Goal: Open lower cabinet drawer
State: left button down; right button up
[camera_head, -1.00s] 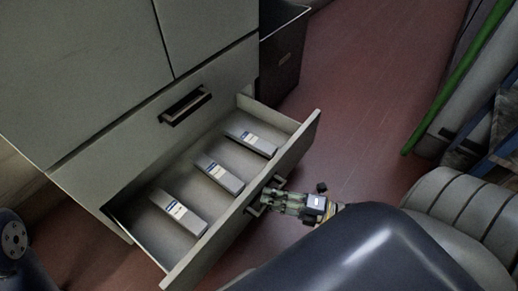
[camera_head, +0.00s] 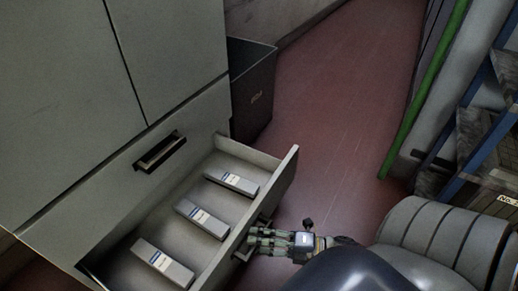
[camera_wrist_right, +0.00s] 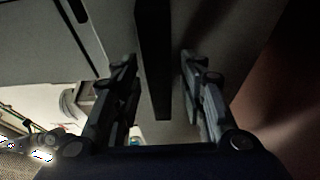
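The lower drawer (camera_head: 268,191) of the grey cabinet (camera_head: 60,90) stands pulled out in the head view. Three small grey-white boxes with blue-and-white labels lie in it: a back one (camera_head: 232,181), a middle one (camera_head: 201,218) and a front one (camera_head: 162,263). My right gripper (camera_head: 256,243) is at the handle on the drawer's front. In the right wrist view the dark handle bar (camera_wrist_right: 154,60) lies between the two fingers of my right gripper (camera_wrist_right: 160,75). The fingers are apart, with a visible gap on the right side of the bar. My left gripper is out of view.
A closed upper drawer with a dark handle (camera_head: 160,152) sits above the open one. A dark bin (camera_head: 253,92) stands beside the cabinet. Red floor (camera_head: 335,120) is clear behind the drawer. A green pole (camera_head: 425,90) and a blue-framed rack (camera_head: 474,125) stand at the right.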

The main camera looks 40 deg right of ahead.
jog(key=v, duration=1.2)
